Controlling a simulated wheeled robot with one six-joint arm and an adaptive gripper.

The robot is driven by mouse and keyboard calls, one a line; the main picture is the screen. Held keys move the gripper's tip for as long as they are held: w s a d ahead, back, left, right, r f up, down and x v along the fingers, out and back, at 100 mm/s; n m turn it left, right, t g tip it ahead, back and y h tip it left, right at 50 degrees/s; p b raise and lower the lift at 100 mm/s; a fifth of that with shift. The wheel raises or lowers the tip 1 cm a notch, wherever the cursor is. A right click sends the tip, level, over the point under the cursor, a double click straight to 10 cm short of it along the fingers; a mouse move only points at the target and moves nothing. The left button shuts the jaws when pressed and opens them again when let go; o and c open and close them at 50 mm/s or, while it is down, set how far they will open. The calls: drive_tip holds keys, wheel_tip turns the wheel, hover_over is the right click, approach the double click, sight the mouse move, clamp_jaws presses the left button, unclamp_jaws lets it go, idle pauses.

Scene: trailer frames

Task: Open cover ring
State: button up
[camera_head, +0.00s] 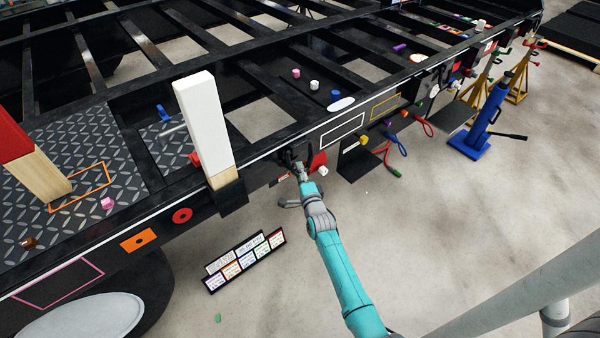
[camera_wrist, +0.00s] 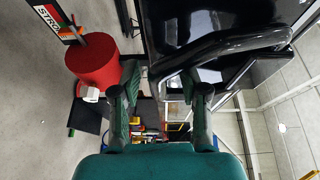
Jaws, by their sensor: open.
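My gripper (camera_head: 299,168) is at the side rail of the black trailer frame (camera_head: 255,158). In the wrist view my gripper (camera_wrist: 162,92) is open, its two dark fingers apart with nothing clearly held between them. A glossy black curved bar (camera_wrist: 228,42), which may be the cover ring, runs in front of and above the right finger on a black panel. I cannot tell whether the finger touches it. In the head view the ring is hidden or too small to make out behind my gripper.
A red cylinder (camera_wrist: 95,62) is close to the left finger; a red part (camera_head: 318,164) shows beside my gripper in the head view. A white post (camera_head: 203,125) stands on the rail to the left. A blue jack (camera_head: 482,125) is on the right. The floor in front is mostly clear.

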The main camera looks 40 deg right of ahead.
drive_tip(key=shift+w, duration=0.15)
clamp_jaws()
drive_tip(key=shift+f, duration=0.1)
